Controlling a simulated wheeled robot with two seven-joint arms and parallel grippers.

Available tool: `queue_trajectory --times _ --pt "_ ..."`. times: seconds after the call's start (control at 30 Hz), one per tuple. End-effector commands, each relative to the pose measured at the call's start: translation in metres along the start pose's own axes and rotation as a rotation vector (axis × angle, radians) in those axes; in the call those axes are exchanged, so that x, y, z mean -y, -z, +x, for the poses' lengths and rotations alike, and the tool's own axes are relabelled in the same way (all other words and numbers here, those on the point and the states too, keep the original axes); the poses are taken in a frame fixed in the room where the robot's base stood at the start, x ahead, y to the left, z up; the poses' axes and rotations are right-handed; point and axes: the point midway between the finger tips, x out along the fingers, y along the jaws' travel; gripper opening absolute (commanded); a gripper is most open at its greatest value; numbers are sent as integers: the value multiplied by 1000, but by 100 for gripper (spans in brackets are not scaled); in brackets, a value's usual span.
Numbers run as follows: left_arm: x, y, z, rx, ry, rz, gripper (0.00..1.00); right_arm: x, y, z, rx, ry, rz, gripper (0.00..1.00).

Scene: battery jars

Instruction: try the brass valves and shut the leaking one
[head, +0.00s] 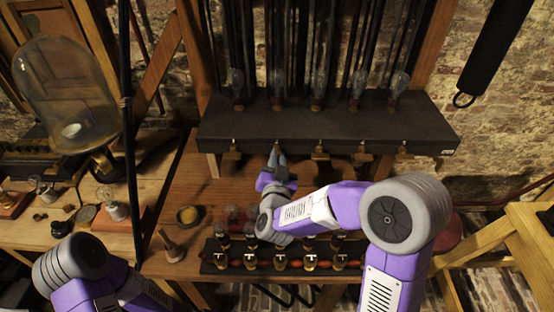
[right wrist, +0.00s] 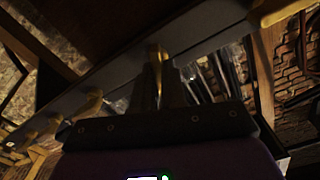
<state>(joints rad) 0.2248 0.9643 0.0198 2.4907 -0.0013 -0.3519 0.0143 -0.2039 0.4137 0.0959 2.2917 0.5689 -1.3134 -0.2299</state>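Several brass valves hang in a row under the front edge of a dark shelf in the head view. I cannot tell which valve leaks.
The dark shelf (head: 328,125) carries several glass bulbs. Below it, a lower rack (head: 225,265) holds several brass-footed pieces near my right forearm. A glass dome (head: 62,85) and small items stand on the left bench. A wooden stool or ladder (head: 500,240) is at right.

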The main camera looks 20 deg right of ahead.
Motion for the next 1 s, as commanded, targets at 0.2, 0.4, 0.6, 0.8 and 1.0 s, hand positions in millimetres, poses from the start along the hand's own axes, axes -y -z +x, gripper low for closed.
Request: queue_trajectory --times 0.2,0.4,0.6,0.8,1.0 --pt "0 0 1 0 0 0 43 0 0 0 0 0 4 0" --pt "4 0 9 0 0 0 43 -1 -1 0 -2 -1 48 0" --pt "11 1 29 0 0 0 43 -2 -3 0 -4 1 164 0" --pt "21 2 56 0 0 0 43 -4 -4 0 -5 1 341 0" --pt "31 4 82 0 0 0 43 -4 -5 0 -4 2 531 0"
